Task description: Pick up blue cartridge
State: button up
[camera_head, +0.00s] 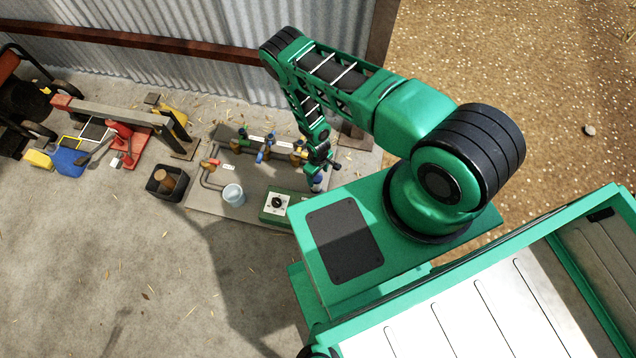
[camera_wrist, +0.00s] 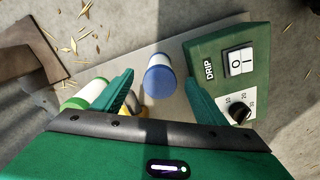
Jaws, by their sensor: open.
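The blue cartridge (camera_wrist: 158,83) is a short white cylinder with a blue end facing the wrist camera. In the wrist view it shows between the two fingertips of my gripper (camera_wrist: 160,78), with a gap on each side. The fingers are spread and hold nothing. In the head view the cartridge's blue part (camera_head: 316,184) shows just below my gripper (camera_head: 320,165), beside the green control box. Its lower end is partly hidden, and I cannot tell how far the fingers reach down around it.
The green box (camera_wrist: 232,48), marked DRIP, with switch and dial, stands close to my right finger. A green-ended white cylinder (camera_wrist: 83,97) lies left of my left finger.

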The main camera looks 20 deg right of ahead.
aim_at(317, 177)
jog(key=shift+w+a+f, duration=0.1)
jog(key=shift+f, duration=1.05)
jog(key=shift+w+a+f, duration=0.1)
jog(key=shift+f, duration=1.05)
jog(key=c, duration=1.6)
